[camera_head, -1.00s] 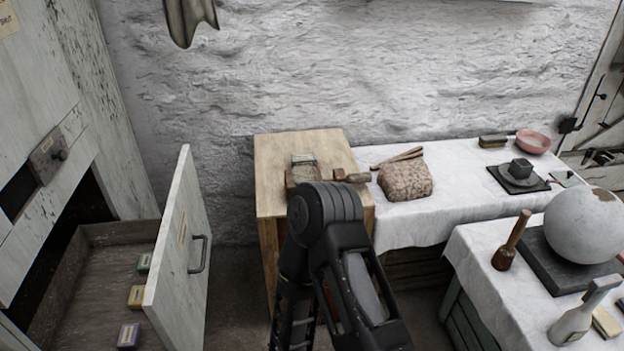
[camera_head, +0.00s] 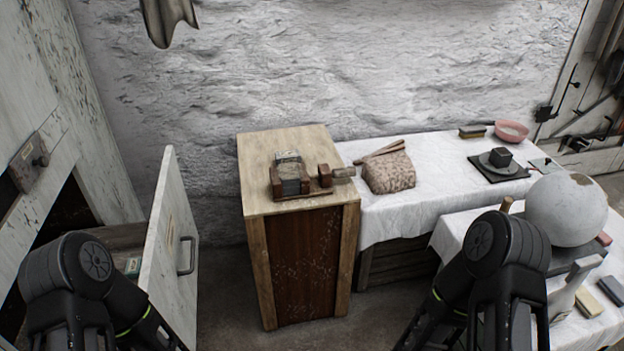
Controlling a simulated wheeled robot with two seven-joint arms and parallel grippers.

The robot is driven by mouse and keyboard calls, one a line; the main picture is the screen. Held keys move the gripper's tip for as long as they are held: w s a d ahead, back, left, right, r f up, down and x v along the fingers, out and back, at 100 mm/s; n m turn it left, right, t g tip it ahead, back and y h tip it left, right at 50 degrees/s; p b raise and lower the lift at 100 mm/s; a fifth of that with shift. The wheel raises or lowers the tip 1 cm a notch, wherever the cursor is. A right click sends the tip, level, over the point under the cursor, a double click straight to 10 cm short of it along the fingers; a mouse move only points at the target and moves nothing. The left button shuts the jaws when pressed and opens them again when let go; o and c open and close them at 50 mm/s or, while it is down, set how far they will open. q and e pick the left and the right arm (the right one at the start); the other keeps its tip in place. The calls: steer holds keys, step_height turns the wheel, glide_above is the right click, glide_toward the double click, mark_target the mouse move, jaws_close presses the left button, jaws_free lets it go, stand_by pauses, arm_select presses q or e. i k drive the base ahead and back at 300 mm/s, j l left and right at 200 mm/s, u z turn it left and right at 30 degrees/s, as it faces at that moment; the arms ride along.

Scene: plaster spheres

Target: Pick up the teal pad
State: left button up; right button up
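A small teal pad (camera_head: 132,265) with a pale label lies inside the pulled-out drawer (camera_head: 118,236) of the cabinet at the left. Part of the drawer is hidden behind its white front panel and behind my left arm. Only upper links of my two arms show, the left one at the lower left over the drawer area and the right one at the lower right in front of the cloth-covered table. Neither gripper is in view.
The drawer's front panel (camera_head: 172,255) stands upright between the cabinet and a wooden stand (camera_head: 300,205). A white-clothed table (camera_head: 435,185) holds a lump of stone (camera_head: 390,172) and a pink bowl (camera_head: 511,131). A plaster sphere (camera_head: 565,208) stands at the right.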

mark_target(134, 266)
steer(key=u, duration=1.15)
steer(key=i+l+z, duration=0.2)
steer(key=l, duration=0.15)
steer(key=i+l+z, duration=0.2)
steer(key=l, duration=0.15)
steer(key=i+l+z, duration=0.2)
steer(key=l, duration=0.15)
steer(key=i+l+u, duration=0.3)
steer(key=k+l+u, duration=0.25)
steer(key=k+l, duration=0.15)
steer(key=i+j, duration=0.1)
steer(key=i+j+z, duration=0.2)
steer(key=i, duration=0.2)
steer(key=l, duration=0.1)
